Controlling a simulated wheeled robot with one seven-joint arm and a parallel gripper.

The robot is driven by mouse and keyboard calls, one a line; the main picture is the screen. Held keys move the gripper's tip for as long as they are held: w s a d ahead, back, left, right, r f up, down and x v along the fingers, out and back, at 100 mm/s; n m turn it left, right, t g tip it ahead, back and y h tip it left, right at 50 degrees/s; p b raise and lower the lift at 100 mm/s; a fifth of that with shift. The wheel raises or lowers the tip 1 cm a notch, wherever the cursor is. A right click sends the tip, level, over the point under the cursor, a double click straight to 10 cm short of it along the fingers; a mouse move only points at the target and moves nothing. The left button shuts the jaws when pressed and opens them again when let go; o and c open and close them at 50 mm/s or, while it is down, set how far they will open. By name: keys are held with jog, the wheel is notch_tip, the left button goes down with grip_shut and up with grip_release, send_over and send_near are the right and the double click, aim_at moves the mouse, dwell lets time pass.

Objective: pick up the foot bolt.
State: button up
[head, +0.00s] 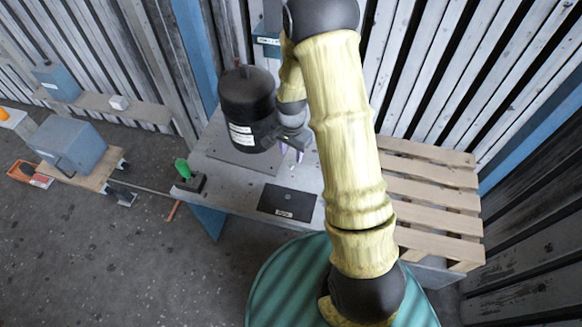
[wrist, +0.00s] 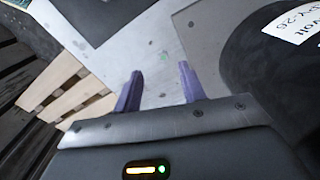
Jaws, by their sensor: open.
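My gripper (head: 291,151) is over the grey bench, beside the foot of the black tank. In the wrist view its two purple fingers are apart, with nothing between the fingertips (wrist: 160,70). I cannot clearly make out the foot bolt. A small dark round spot (wrist: 191,24) shows on the grey plate beyond the fingers in the wrist view; it could be a bolt head or a hole. The black tank (head: 247,108) stands upright on the plate, left of my gripper, and its dark side (wrist: 265,75) with a white label fills the right of the wrist view.
A black labelled mat (head: 287,202) lies at the bench's (head: 235,191) front edge. A green-handled item (head: 183,169) stands at its left corner. A wooden pallet (head: 432,190) lies to the right. Slatted walls stand close behind. Bare bench shows between tank and mat.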

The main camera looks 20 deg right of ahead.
aim_at(290, 165)
jog(key=shift+f, duration=0.4)
jog(key=f, duration=0.1)
jog(key=f+b, duration=0.1)
jog(key=f, duration=0.3)
jog(key=shift+w+a+f, duration=0.1)
jog(key=shift+w+f, duration=0.05)
jog(key=shift+w, duration=0.1)
jog(key=c, duration=0.8)
